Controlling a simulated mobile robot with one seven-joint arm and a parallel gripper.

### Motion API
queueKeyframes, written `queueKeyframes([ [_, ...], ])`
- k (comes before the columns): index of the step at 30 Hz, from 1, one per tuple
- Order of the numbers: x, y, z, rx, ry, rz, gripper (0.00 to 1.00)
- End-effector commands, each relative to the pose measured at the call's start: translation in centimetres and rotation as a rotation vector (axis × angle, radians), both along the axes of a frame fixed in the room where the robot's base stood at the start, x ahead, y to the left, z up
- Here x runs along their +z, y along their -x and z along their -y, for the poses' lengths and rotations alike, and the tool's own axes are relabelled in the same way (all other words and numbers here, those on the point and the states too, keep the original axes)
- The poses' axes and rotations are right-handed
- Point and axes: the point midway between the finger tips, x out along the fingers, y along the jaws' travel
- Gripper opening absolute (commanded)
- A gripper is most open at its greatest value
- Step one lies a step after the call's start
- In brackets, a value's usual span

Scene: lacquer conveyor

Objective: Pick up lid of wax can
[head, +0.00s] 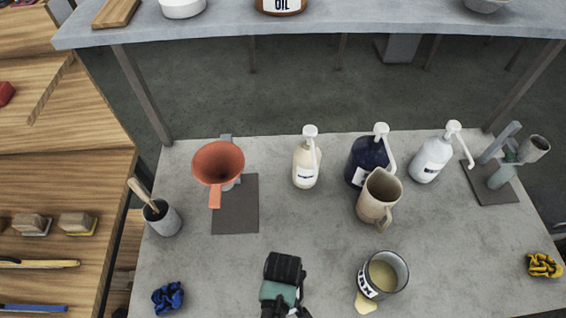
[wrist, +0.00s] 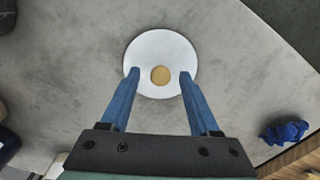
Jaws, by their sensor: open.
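The lid is a round white disc (wrist: 160,44) with a small tan knob (wrist: 160,75) at its middle, lying flat on the grey table in the wrist view. My gripper (wrist: 159,74) is open, with its two blue fingers on either side of the knob and their tips over the disc. I cannot tell how high the fingers are above it. In the head view my gripper (head: 283,268) is at the front middle and the lid is hidden. The wax can (head: 390,288), open with pale yellow content, stands to its right.
A pale yellow patch (head: 365,303) lies at the can's base. A beige pitcher (head: 375,205) and several pump bottles stand behind. An orange funnel (head: 218,162) and a brush cup (head: 163,220) are at left. Blue cloth (head: 168,297) lies front left, yellow cloth (head: 544,265) far right.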

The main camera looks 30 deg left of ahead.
Motion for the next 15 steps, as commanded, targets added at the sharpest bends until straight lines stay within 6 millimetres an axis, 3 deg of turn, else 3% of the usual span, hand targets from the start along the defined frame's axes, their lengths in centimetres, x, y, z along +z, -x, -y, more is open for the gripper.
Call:
queueKeyframes([
  [10,-0.86,0.01,-0.01,0.0,-0.001,0.001,0.62],
  [11,-0.85,0.0,0.0,0.0,-0.001,0.001,0.61],
  [15,-0.84,0.0,0.0,0.0,-0.001,0.001,0.35],
])
